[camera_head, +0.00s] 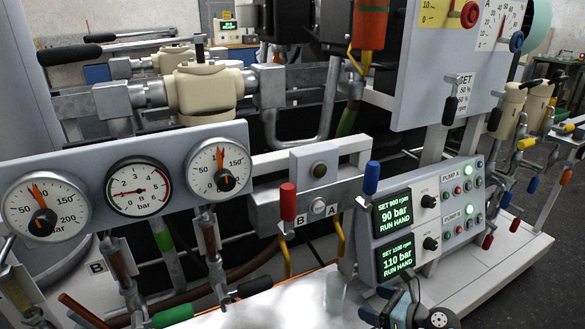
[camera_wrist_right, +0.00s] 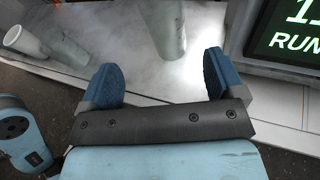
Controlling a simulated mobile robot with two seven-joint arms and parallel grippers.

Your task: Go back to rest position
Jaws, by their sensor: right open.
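My right gripper (camera_head: 377,303) is at the bottom of the head view, just below the pump control panel (camera_head: 424,212). It also shows in the right wrist view (camera_wrist_right: 161,75), with its two blue finger pads wide apart. Nothing is between the pads; it is open and empty. A pale upright cylinder (camera_wrist_right: 165,30) stands beyond the fingers in the wrist view, apart from them. My left gripper does not show in the head view.
A gauge panel (camera_head: 125,178) with several dials is at the left. Red (camera_head: 288,196) and blue (camera_head: 371,178) handled levers stand mid-view. Pipes and valves (camera_head: 203,88) fill the back. A pale plinth surface (camera_wrist_right: 100,35) lies before the fingers; dark floor (camera_head: 540,290) shows at the right.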

